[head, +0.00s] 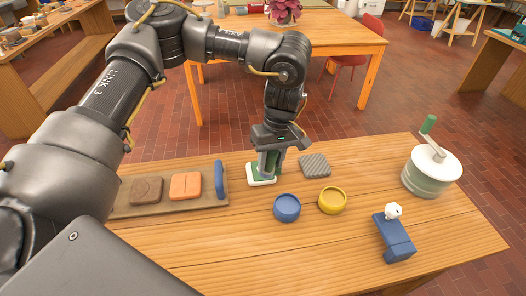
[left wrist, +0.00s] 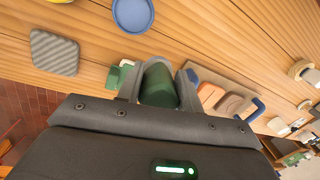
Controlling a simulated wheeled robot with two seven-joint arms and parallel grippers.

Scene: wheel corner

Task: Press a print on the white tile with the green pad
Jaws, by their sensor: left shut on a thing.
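My left gripper (head: 270,150) is shut on the green pad's upright green grip (left wrist: 158,84), pointing down at the table. The white tile (head: 261,180) lies flat on the table right under the gripper, with green showing on top of it. In the left wrist view a green block (left wrist: 118,76) with a pale edge shows beside the fingers. The gripper and grip hide much of the tile, and I cannot tell whether the pad touches it. My right gripper is in neither view.
A brown board (head: 125,211) with brown and orange blocks and a blue upright piece is at left. A grey ribbed pad (head: 315,166), blue dish (head: 287,208) and yellow dish (head: 332,200) lie right of the tile. A blue block (head: 394,238) and white-lidded drum (head: 432,171) stand farther right.

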